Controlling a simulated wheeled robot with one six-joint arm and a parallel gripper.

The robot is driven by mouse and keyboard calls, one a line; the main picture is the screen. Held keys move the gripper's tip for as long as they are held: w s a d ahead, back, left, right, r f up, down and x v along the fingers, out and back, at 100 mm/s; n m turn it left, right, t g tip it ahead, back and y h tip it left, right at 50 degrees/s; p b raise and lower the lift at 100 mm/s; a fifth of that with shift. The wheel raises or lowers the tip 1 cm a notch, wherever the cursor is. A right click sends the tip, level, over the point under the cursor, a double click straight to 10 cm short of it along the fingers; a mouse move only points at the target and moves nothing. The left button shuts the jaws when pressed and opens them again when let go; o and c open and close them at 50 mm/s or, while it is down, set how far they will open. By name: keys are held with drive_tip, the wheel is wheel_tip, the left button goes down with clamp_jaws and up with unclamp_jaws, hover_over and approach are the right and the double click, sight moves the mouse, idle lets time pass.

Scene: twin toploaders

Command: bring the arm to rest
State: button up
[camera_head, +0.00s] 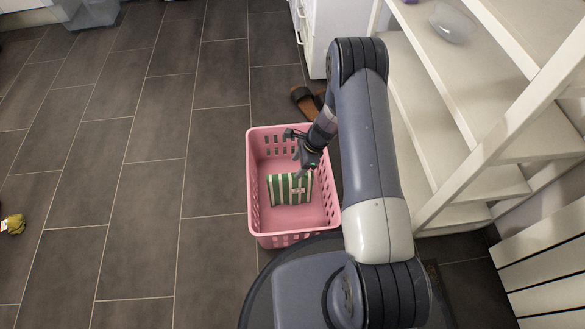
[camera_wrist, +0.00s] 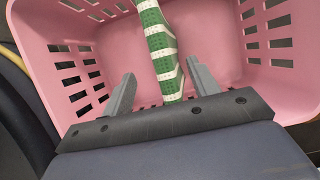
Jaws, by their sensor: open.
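My gripper (camera_head: 299,165) is at the end of my arm, over the pink basket (camera_head: 253,208) on the floor. In the wrist view my gripper (camera_wrist: 158,85) has its two fingers spread wide apart, with nothing held between them. A green and white striped item (camera_head: 290,189) lies inside the basket, below the gripper. In the wrist view the striped item (camera_wrist: 157,40) shows beyond and between the fingers, its near end hidden by the gripper body. I cannot tell whether the fingers touch it.
White shelves (camera_head: 450,95) stand close to my arm on the right. A brown sandal (camera_head: 304,101) lies behind the basket, near a white cabinet (camera_head: 337,35). A small yellow item (camera_head: 13,224) lies at the far left. The tiled floor (camera_head: 150,190) left of the basket is clear.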

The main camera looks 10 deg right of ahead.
sight(287, 176)
drive_tip(key=shift+v, duration=1)
drive_tip(key=shift+f, duration=0.2)
drive_tip(key=b+x, duration=0.5)
drive_tip(key=x, duration=0.7)
drive_tip(key=shift+a+f+b, duration=0.1)
drive_tip(key=shift+f+b, duration=0.2)
drive_tip(key=shift+b, duration=0.1)
wheel_tip(287, 176, up, 3)
drive_tip(key=shift+p, duration=0.95)
drive_tip(key=shift+r, duration=0.4)
drive_tip(key=shift+f, duration=0.1)
